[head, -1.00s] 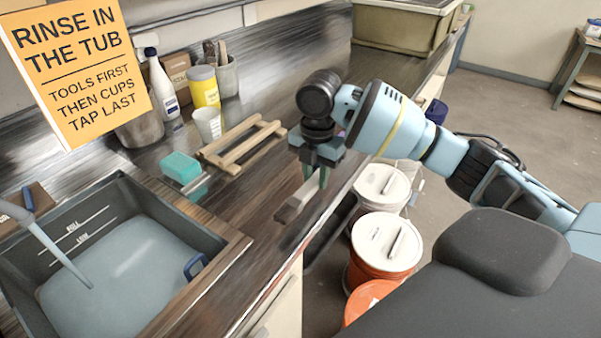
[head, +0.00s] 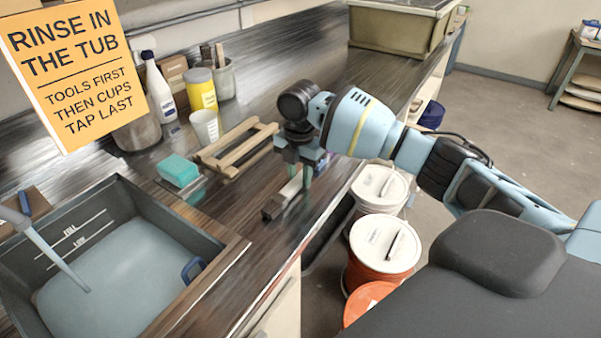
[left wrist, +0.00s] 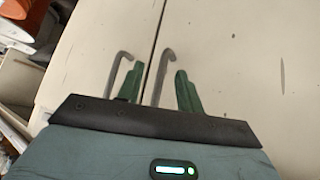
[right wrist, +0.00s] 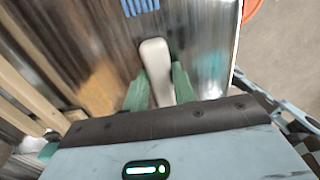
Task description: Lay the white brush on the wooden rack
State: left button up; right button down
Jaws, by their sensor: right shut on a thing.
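My right gripper (head: 302,172) is shut on the white brush (head: 285,195) and holds it over the dark counter. In the right wrist view the pale handle (right wrist: 155,65) lies between the green fingertips (right wrist: 160,88). The brush's dark end points toward the counter's near edge. The wooden rack (head: 225,162) lies empty on the counter, left of the right gripper; its rails show at the left of the right wrist view (right wrist: 32,95). My left gripper (left wrist: 157,88) shows only in its wrist view, fingers apart and empty, before cream cabinet doors with hooked handles.
A teal sponge (head: 179,169) and a white cup (head: 205,126) stand beside the rack. The water-filled tub (head: 215,248) is at the lower left. Lidded buckets (head: 383,242) stand on the floor right of the counter.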

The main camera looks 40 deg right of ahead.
jog(key=shift+f, duration=0.2)
jog(key=c, duration=1.1)
grip_release()
jog(key=shift+c, duration=0.2)
jog(key=shift+f+b, duration=0.2)
jog(key=shift+b, duration=0.1)
jog(key=r, duration=0.8)
jog(key=shift+s+a, duration=0.1)
jog(key=shift+a, duration=0.2)
